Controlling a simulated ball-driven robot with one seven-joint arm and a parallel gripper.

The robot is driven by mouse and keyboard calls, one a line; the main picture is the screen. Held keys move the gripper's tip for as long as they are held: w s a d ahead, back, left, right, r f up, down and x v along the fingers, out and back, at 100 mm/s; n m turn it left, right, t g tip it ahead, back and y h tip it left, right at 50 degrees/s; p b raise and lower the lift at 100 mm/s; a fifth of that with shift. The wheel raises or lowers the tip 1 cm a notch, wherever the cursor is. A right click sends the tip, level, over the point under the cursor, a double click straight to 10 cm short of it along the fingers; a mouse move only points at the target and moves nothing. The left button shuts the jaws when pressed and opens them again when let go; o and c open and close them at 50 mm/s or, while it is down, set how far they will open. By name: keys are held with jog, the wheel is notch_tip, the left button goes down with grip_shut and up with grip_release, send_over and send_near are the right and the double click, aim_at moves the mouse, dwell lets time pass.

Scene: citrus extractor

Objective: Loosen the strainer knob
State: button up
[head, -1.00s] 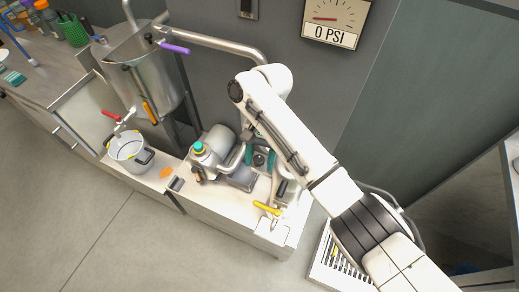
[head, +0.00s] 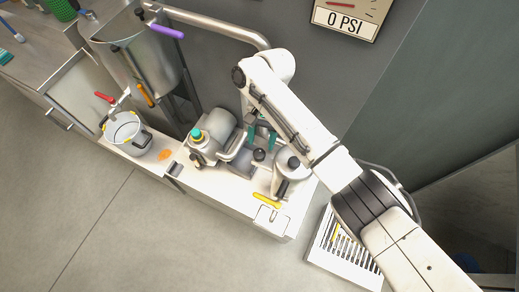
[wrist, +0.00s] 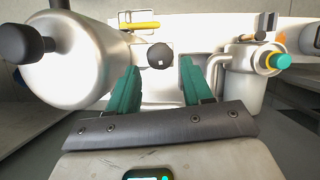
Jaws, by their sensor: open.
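A round black knob (head: 259,154) sits on the counter machinery between a grey motor-like housing and a metal canister (head: 289,180). In the wrist view this black knob (wrist: 160,55) lies ahead of and between my fingertips, touching neither. The canister (wrist: 72,62) is at left there, with its own dark knob (wrist: 20,43) on its end. I cannot tell from the frames which knob is the strainer's. My gripper (head: 261,136) has teal fingers, open and empty; it also shows in the wrist view (wrist: 159,70).
A yellow-handled lever (head: 266,200) is at the counter's front. A pot (head: 126,132) sits further left, beside a steel tank (head: 140,60). A floor grate (head: 341,252) is at right. The wall is close behind.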

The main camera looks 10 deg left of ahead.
aim_at(260, 153)
jog(key=shift+x, duration=2.95)
jog(key=c, duration=0.8)
